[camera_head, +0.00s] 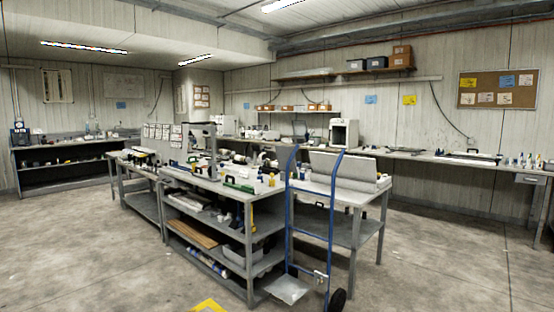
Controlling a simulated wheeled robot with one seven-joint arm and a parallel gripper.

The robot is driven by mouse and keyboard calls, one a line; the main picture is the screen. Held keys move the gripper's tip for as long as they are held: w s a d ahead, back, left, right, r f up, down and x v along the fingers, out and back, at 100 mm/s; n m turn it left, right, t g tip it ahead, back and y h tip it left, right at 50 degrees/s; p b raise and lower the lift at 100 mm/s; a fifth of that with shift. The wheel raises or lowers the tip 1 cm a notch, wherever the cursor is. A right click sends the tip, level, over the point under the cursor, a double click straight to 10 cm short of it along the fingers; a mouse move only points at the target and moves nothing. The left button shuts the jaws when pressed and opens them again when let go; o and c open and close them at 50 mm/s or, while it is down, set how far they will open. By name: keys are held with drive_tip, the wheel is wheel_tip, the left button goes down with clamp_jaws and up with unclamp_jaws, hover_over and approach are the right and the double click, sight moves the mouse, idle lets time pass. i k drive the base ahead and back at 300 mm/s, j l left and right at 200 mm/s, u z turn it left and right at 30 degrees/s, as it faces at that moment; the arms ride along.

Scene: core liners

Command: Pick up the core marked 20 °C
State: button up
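I cannot make out a core marked 20 °C; labels are too small to read from here. Several small items lie on the centre workbench (215,185), among them a green-handled piece (238,187) near its front edge. White long pieces (266,184) lie beside it. A pale box-like piece (345,166) stands on the right part of the bench group. My gripper is not in view.
A blue hand truck (333,215) stands upright before the centre benches. A long counter (440,159) runs along the back wall, and a dark-shelved bench (65,160) stands at the far left. A yellow floor mark (208,305) lies at the bottom. The concrete floor is clear left and right.

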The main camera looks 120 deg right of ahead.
sight(245, 158)
drive_tip(key=z, duration=2.25)
drive_tip(key=l+z, duration=0.75)
drive_tip(key=i+l+z, duration=0.1)
drive_tip(key=l+z, duration=0.3)
drive_tip(key=i+l+z, duration=0.15)
drive_tip(key=z, duration=0.2)
drive_tip(key=i+l+z, duration=0.65)
drive_tip(key=l+z, duration=0.15)
drive_tip(key=i+l+z, duration=0.45)
drive_tip(key=i+z, duration=0.5)
drive_tip(key=i, duration=3.7)
drive_tip(key=i+u, duration=0.15)
drive_tip(key=i, duration=1.8)
drive_tip(key=i+u, duration=0.3)
drive_tip(key=i, duration=0.15)
drive_tip(key=i+l+u, duration=0.15)
drive_tip(key=i+u, duration=0.15)
drive_tip(key=i, duration=0.15)
drive_tip(key=i+j+u, duration=0.1)
drive_tip(key=i+u, duration=0.15)
drive_tip(key=u, duration=0.25)
drive_tip(key=i+u, duration=0.25)
drive_tip(key=u, duration=0.25)
drive_tip(key=i+u, duration=0.25)
drive_tip(key=u, duration=0.25)
